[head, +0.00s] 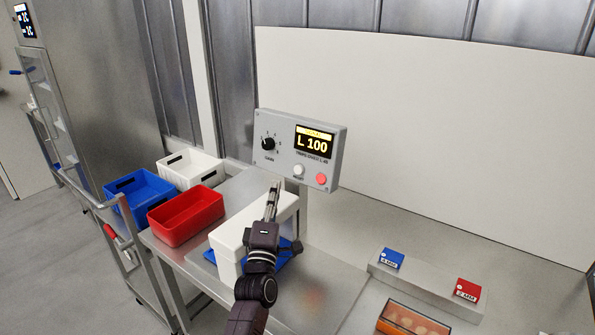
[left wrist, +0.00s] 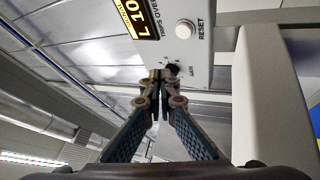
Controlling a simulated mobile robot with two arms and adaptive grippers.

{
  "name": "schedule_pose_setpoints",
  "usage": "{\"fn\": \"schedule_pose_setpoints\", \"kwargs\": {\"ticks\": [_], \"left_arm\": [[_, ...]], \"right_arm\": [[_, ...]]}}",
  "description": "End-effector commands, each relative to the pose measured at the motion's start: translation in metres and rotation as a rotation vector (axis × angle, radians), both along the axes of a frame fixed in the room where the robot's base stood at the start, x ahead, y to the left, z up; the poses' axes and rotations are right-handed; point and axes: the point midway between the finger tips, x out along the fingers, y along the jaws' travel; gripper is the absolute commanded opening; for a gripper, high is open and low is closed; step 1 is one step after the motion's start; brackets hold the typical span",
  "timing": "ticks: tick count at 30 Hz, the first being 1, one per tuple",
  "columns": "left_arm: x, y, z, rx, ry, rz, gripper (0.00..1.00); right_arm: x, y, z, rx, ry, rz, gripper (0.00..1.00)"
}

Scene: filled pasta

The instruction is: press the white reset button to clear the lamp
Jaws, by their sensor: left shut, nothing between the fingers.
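A grey control box (head: 300,148) stands behind the bench with a lit display (head: 314,143) reading "L 100", a black knob (head: 268,144) and a red round lamp or button (head: 321,178). The white reset button (head: 298,170) sits under the display; it also shows in the left wrist view (left wrist: 184,28), beside the word RESET. My left gripper (head: 275,187) is shut and empty, in front of the box, below and left of the button in the head view. In the left wrist view its fingertips (left wrist: 160,76) are together, apart from the button. My right gripper is not seen.
A red bin (head: 186,215), a blue bin (head: 139,195) and a white bin (head: 192,168) are to the left. Blue (head: 391,259) and red (head: 467,290) labelled blocks sit at the right, near an orange tray (head: 412,319).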

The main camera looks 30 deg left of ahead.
Motion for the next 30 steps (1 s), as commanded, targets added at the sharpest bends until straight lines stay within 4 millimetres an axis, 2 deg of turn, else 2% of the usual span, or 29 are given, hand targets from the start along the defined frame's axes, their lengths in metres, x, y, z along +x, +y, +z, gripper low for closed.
{"fn": "schedule_pose_setpoints", "kwargs": {"ticks": [5,17,23,30], "left_arm": [[-0.002,0.012,0.011,-0.045,-0.076,0.021,0.0],[-0.001,0.012,0.01,-0.046,-0.08,0.022,0.0],[0.018,0.011,0.005,-0.047,-0.08,0.022,0.0],[0.052,0.008,-0.002,-0.047,-0.081,0.022,0.0]], "right_arm": [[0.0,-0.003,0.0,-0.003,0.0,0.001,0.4],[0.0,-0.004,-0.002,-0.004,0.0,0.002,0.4],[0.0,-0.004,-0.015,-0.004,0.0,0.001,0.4],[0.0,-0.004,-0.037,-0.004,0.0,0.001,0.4]]}}
